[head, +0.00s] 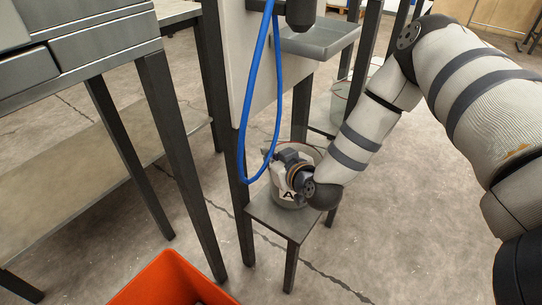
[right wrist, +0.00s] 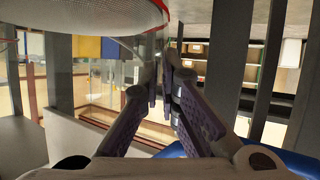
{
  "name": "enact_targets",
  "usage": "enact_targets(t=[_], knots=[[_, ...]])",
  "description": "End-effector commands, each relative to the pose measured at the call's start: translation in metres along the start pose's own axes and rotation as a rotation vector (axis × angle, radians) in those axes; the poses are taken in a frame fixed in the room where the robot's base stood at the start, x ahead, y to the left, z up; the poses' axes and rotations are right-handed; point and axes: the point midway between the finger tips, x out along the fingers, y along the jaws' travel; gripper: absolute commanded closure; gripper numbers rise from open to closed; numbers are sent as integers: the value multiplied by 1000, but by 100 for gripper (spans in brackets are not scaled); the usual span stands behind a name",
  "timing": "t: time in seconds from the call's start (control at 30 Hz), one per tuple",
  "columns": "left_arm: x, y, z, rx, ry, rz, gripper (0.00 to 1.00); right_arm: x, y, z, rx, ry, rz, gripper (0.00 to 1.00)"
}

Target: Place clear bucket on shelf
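The clear bucket (head: 292,204) has a thin red rim and stands upright at a small grey metal shelf (head: 287,225), low beside the dark frame. My right wrist covers much of it in the head view. In the right wrist view its red-edged rim and see-through wall (right wrist: 100,18) fill the upper left. My right gripper (right wrist: 161,88) has its two purple fingers close together at the bucket's side, with the clear wall seemingly pinched between them. In the head view the fingertips are hidden behind the wrist. My left gripper is not in view.
A blue hose (head: 262,90) hangs just left of the bucket. An orange bin (head: 165,280) stands on the floor in front. A second bucket (head: 340,105) stands behind, under a grey tray (head: 318,42). A metal table (head: 105,45) is at left. The floor at lower right is clear.

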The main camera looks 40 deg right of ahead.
Motion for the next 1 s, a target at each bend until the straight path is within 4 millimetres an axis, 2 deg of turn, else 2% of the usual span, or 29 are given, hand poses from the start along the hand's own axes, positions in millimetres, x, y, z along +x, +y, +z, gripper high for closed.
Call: enact_targets(t=[0.03,0.1,0.13,0.5,0.57,1.0], knots=[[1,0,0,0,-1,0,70,0,0,2,-1,-1,0,94],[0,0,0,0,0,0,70,0,0,1,0,-1,0,78],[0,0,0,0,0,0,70,0,0,1,0,-1,0,75],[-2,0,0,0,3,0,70,-4,0,-3,0,-1,0,75],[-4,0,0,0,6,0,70,-12,0,-3,-1,-2,-2,75],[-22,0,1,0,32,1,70,-101,0,-3,0,-2,-2,75]])
